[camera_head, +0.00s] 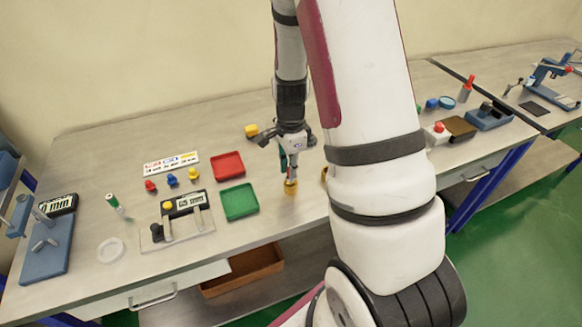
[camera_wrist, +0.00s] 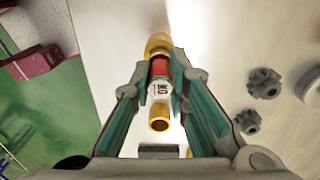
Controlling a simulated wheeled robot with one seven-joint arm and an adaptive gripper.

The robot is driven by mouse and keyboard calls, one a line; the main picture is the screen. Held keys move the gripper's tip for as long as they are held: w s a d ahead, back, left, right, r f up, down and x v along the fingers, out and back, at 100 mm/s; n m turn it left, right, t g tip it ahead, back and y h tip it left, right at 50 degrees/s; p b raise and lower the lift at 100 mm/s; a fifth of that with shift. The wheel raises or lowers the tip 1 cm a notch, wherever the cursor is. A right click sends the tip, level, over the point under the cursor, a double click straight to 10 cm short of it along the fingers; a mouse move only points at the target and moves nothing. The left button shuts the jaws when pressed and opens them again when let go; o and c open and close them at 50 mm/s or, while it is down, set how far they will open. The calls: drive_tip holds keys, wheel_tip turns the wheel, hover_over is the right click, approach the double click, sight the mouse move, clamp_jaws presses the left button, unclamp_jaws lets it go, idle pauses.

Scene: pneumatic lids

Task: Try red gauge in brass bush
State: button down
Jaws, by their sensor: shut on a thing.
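My gripper (camera_head: 289,166) points down over the table and is shut on the red gauge. In the wrist view the red gauge (camera_wrist: 160,70) shows a red band, a white marked label and a brass-coloured near end, between the green finger pads of my gripper (camera_wrist: 160,84). The brass bush (camera_head: 290,189) is directly below my gripper. In the wrist view the brass bush (camera_wrist: 158,44) is in line with the gauge's far end. I cannot tell whether that end is inside the bush or only touching it.
A red tray (camera_head: 228,154) and a green tray (camera_head: 239,216) lie to the left. A yellow block (camera_head: 251,131) is behind them. Small red, blue and yellow pieces (camera_head: 172,180) stand by a label strip (camera_head: 171,161). My arm hides part of the table on the right.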

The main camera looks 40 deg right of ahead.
drive_tip(key=shift+r, duration=0.25)
drive_tip(key=shift+r+p, duration=1)
drive_tip(key=shift+r, duration=1.4)
drive_tip(key=shift+d, duration=0.1)
